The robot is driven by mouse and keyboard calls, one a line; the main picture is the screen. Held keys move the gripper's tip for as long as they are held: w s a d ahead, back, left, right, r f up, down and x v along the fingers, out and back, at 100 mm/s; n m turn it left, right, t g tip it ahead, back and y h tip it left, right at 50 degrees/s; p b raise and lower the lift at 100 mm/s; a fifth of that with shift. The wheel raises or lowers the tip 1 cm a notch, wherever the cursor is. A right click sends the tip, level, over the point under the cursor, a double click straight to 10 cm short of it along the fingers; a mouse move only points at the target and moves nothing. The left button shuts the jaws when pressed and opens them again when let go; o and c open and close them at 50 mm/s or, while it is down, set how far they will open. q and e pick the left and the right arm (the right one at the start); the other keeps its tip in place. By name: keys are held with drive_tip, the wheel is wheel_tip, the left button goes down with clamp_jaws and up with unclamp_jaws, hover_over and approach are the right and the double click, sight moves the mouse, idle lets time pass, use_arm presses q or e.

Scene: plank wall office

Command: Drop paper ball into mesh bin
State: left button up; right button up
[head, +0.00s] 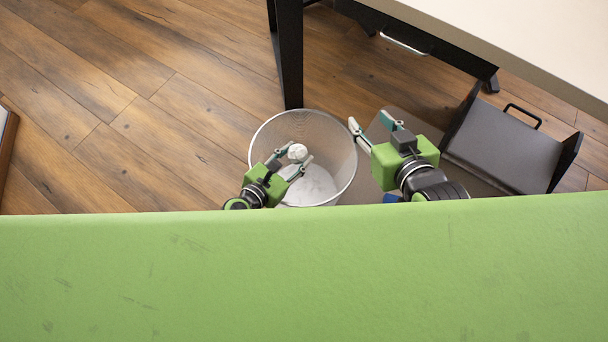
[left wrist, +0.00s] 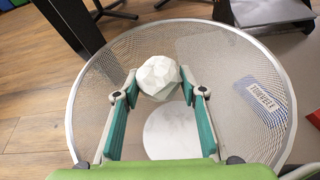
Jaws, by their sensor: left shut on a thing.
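The paper ball (head: 297,151) is white and crumpled. My left gripper (head: 298,155) is shut on it and holds it over the mesh bin. In the left wrist view the paper ball (left wrist: 157,76) sits between the teal-padded fingertips, within the outline of the bin's rim. The mesh bin (head: 335,140) is round, silvery and open at the top, with a pale floor; its mesh wall (left wrist: 92,95) also shows in the left wrist view. My right gripper (head: 369,121) is open and empty, just right of the bin's rim.
A table (head: 530,30) with a black leg (head: 288,60) stands behind the bin. A printed card (left wrist: 264,102) shows at the right in the left wrist view.

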use_arm(q)
drive_tip(key=o, duration=0.8)
drive_tip(key=v, duration=1.2)
